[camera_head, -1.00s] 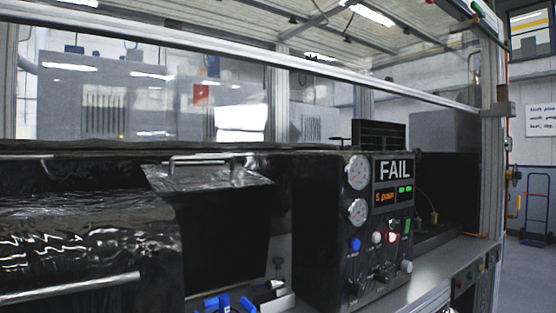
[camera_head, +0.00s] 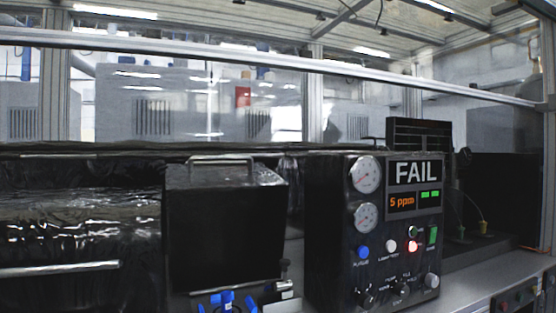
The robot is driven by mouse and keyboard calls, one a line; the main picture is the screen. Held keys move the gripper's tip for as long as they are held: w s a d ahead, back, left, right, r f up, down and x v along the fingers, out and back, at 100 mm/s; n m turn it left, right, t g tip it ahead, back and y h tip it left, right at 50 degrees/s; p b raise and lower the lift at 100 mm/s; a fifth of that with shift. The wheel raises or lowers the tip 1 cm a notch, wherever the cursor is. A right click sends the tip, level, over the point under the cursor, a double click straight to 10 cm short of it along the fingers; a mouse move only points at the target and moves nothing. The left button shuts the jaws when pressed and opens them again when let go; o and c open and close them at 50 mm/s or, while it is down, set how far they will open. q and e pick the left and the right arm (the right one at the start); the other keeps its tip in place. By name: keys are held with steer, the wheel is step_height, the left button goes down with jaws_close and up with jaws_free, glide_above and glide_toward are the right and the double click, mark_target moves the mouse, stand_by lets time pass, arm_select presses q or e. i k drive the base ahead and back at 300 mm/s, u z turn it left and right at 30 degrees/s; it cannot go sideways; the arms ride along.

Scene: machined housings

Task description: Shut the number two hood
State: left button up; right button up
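Two black hoods show side by side at the left of the bench. The far left hood (camera_head: 70,210) is wide and glossy, like wrinkled film, with a long metal bar handle (camera_head: 60,269) low on its front. The middle hood (camera_head: 224,178) is a boxy black one with a metal handle (camera_head: 222,160) at its upper edge and a flat, very dark front. I cannot tell whether that dark front is a cover or an opening. No number is readable on either hood. Neither of my grippers is in view.
A control panel (camera_head: 380,240) with two gauges, knobs and a "FAIL" display (camera_head: 416,172) stands right of the middle hood. Blue fittings (camera_head: 227,301) stick up below that hood. A metal frame rail (camera_head: 260,62) crosses above. The grey bench top (camera_head: 470,272) runs right.

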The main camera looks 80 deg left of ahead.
mark_target(227, 220)
steer(key=i, duration=0.25)
steer(key=u, duration=1.2)
